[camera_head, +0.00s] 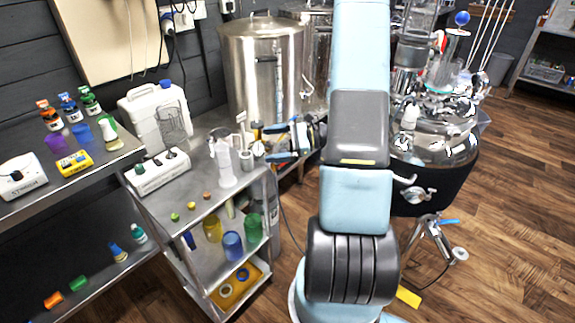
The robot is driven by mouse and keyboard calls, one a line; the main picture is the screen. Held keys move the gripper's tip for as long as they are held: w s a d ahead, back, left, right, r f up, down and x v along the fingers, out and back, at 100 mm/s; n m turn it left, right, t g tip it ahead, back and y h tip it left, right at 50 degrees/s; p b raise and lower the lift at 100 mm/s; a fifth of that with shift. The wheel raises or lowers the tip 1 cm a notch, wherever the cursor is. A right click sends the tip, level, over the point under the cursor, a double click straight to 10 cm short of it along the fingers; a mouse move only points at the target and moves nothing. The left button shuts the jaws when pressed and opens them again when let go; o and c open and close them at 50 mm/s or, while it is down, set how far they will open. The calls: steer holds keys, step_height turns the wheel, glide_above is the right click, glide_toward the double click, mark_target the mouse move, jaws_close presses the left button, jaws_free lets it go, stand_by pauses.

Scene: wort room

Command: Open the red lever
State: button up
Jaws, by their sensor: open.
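No other clear red lever shows. My gripper (272,143) appears left of my arm, its black and light blue fingers apart and pointing left, over the steel cart's far right corner. It looks empty, well left of the red part. My arm hides its wrist and part of the vessel.
A stand with a blue handle (448,222) is on the wooden floor. Floor at right is clear.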

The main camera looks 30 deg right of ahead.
steer(key=d+f+m+t+h, duration=0.3)
steer(key=d+f+m+t, duration=0.4)
steer(key=f, duration=0.3)
steer(key=m+t+h, duration=0.3)
steer(key=m+h, duration=0.2)
steer(key=m, duration=0.1)
glide_toward(283, 164)
steer(key=x, duration=0.9)
steer(key=shift+d, duration=0.25)
steer(key=shift+c, duration=0.2)
